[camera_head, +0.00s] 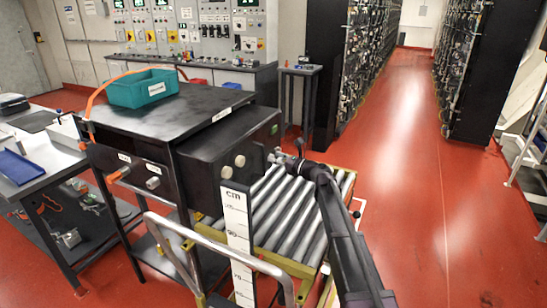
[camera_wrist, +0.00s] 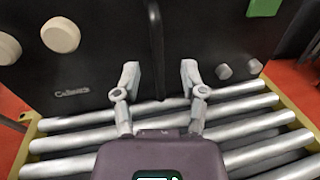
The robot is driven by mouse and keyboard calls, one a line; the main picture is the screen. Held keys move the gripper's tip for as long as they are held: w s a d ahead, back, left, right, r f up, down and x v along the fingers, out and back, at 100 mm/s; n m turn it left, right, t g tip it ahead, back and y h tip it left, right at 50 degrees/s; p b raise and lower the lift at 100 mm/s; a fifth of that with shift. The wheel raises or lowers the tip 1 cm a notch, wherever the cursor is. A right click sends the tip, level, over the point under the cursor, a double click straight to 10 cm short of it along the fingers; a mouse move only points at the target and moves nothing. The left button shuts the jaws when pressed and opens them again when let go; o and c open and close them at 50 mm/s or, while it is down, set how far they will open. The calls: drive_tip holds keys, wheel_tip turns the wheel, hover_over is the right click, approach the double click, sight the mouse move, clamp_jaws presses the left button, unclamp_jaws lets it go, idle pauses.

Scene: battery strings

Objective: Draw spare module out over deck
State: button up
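The spare module is a large black box (camera_head: 225,135) with cream knobs on its front face. It projects from the black bench towards the roller deck (camera_head: 300,228). In the wrist view its dark front face (camera_wrist: 95,70) fills the upper part, with a thin upright black handle (camera_wrist: 155,40) in the middle. My gripper (camera_head: 281,156) is at this front face, above the near rollers. In the wrist view my gripper (camera_wrist: 159,70) has its fingers spread, one on each side of the handle, with visible gaps. Contact with the face cannot be told.
A teal bin (camera_head: 143,90) sits on the bench top. A white cm scale (camera_head: 237,240) and a curved rail (camera_head: 215,240) stand at the deck's near side. A small side table (camera_head: 301,70) is behind. Battery racks (camera_head: 345,75) line the aisle; red floor at right is clear.

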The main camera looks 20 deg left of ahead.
drive_tip(key=v, duration=1.1)
idle(1.2)
drive_tip(key=shift+d, duration=0.1)
idle(0.5)
drive_tip(key=v, duration=1.2)
idle(0.3)
